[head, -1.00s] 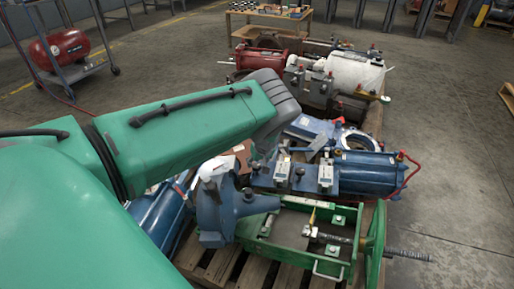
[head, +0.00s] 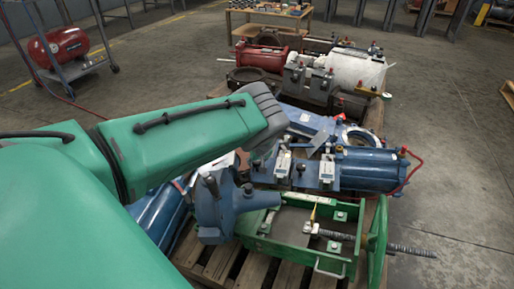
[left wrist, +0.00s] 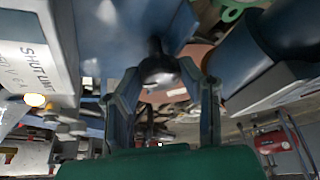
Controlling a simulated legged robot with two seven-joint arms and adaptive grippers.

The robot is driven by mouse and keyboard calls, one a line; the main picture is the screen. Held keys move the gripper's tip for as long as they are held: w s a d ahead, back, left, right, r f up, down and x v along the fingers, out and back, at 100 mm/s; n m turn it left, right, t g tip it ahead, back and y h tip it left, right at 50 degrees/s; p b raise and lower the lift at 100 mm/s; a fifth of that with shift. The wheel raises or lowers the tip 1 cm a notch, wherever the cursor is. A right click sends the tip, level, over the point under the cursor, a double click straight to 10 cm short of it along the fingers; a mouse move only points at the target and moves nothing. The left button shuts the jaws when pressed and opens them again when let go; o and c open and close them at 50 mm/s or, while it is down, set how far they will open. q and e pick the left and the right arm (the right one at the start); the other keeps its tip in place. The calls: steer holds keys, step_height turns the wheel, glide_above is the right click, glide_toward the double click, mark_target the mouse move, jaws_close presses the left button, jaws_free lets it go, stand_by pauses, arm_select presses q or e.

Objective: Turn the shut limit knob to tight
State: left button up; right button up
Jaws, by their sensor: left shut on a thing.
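A dark round knob (left wrist: 158,72) shows in the left wrist view, on a blue-grey part. My left gripper (left wrist: 160,84) has one finger on each side of the knob and is shut on it. A pale box lettered "SHUT LIMIT" (left wrist: 36,58) stands at the left of that view. In the head view, pale label boxes (head: 283,163) stand on the blue actuator (head: 365,170). My left wrist hides the fingers and the held knob there. The knob's pointer and setting cannot be read. My right gripper is not in view.
A green frame with a threaded rod (head: 318,265) and a blue-grey housing (head: 225,208) sit on the wooden pallet (head: 222,268) in front. Red and white actuators (head: 355,70) stand behind. A red tank on a cart (head: 62,45) is at left. Floor at right is clear.

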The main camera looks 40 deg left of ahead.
arm_select(q)
steer(key=shift+s+r+m+t+p, duration=0.15)
steer(key=shift+m+t+p, duration=0.35)
steer(key=shift+m+p, duration=0.65)
steer(key=shift+m+t+h+p, duration=0.35)
steer(key=shift+m+t+h, duration=0.05)
steer(key=shift+m, duration=0.75)
steer(key=shift+f, duration=0.2)
steer(key=o, duration=1.1)
steer(key=shift+r, duration=0.15)
steer(key=shift+d+r, duration=0.1)
steer(key=shift+r, duration=0.15)
steer(key=v, duration=1.1)
